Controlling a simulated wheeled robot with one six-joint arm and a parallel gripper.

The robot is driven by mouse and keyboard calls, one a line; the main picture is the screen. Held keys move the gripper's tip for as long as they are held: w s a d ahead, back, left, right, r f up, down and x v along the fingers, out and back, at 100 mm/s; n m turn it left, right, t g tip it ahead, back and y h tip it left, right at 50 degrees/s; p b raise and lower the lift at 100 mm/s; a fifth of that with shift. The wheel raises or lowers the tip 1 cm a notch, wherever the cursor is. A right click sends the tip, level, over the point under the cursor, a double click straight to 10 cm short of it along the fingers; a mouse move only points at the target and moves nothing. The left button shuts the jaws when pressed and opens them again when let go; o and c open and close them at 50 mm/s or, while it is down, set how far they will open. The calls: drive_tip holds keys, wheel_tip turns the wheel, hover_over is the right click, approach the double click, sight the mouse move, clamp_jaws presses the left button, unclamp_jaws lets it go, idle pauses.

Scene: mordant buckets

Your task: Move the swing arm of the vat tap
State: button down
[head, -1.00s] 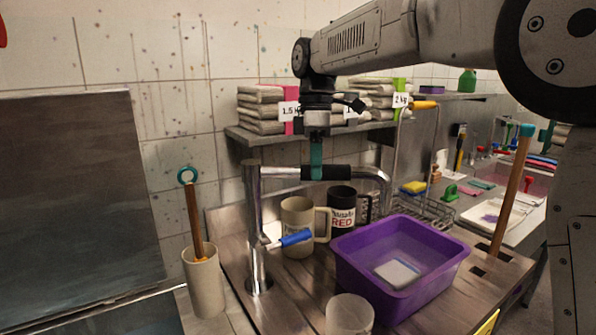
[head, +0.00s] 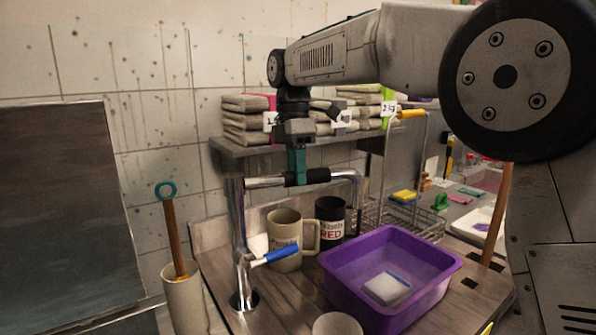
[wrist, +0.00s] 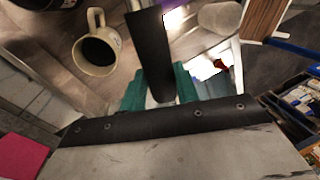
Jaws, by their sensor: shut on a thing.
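The vat tap (head: 239,255) is a chrome post at the left of the wooden counter, with a blue lever (head: 275,256) low on its side. Its swing arm (head: 265,183) runs to the right from the top and bends down at its far end. A black sleeve (head: 318,177) covers the arm's middle; it also shows in the wrist view (wrist: 149,50). My gripper (head: 298,172) has teal fingers and comes down from above onto the sleeve's left part. In the wrist view its teal fingers (wrist: 163,95) lie on both sides of the sleeve. It is shut on the sleeve.
A purple basin (head: 345,283) holding a pale block stands right of the tap. A beige mug (head: 284,232) and a black mug (head: 328,213) stand behind the arm. A shelf (head: 240,143) with stacked bags is close behind my gripper.

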drive_tip(key=c, duration=1.1)
unclamp_jaws()
drive_tip(key=shift+o, duration=0.2)
wheel_tip(320, 180, up, 8)
drive_tip(key=w, duration=0.1)
drive_tip(key=shift+w+a+f, duration=0.15)
drive_tip(key=shift+w+a, duration=0.05)
drive_tip(key=shift+a, duration=0.05)
